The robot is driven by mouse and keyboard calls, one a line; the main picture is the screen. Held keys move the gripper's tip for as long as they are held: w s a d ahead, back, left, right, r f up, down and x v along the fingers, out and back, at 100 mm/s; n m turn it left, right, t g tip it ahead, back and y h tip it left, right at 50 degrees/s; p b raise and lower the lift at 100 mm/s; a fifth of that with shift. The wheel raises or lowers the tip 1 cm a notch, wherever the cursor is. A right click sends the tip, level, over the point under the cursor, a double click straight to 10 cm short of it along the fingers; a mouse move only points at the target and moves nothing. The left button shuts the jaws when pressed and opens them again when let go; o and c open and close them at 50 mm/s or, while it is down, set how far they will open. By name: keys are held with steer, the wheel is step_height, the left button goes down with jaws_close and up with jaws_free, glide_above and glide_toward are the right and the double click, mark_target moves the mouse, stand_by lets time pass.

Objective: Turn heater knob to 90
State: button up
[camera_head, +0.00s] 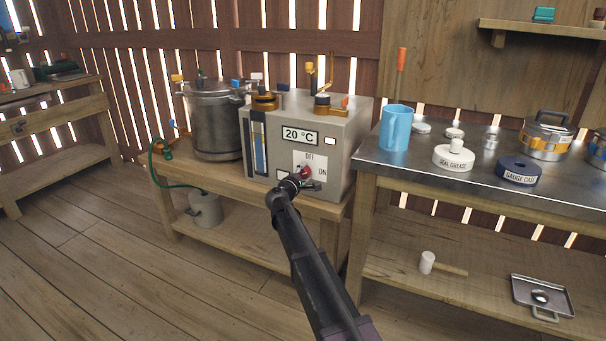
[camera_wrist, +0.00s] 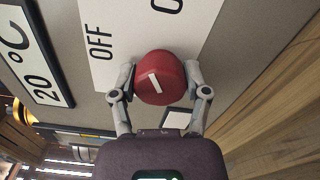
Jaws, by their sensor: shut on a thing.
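The heater is a grey box (camera_head: 345,135) on a wooden bench, with a display (camera_head: 300,134) reading 20 °C. In the head view my gripper (camera_head: 298,183) partly covers the panel's lower part. No 90 mark is visible.
A metal pot (camera_head: 217,125) stands left of the heater, with a green hose (camera_head: 155,165) beside it. Open floor lies at left.

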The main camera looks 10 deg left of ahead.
steer(key=m, duration=0.6)
steer(key=shift+w+a, duration=0.1)
stand_by(0.5)
steer(key=o, duration=1.1)
steer(key=shift+f, duration=0.1)
steer(key=shift+o, duration=0.2)
steer(key=shift+v, duration=0.95)
steer(key=v, duration=1)
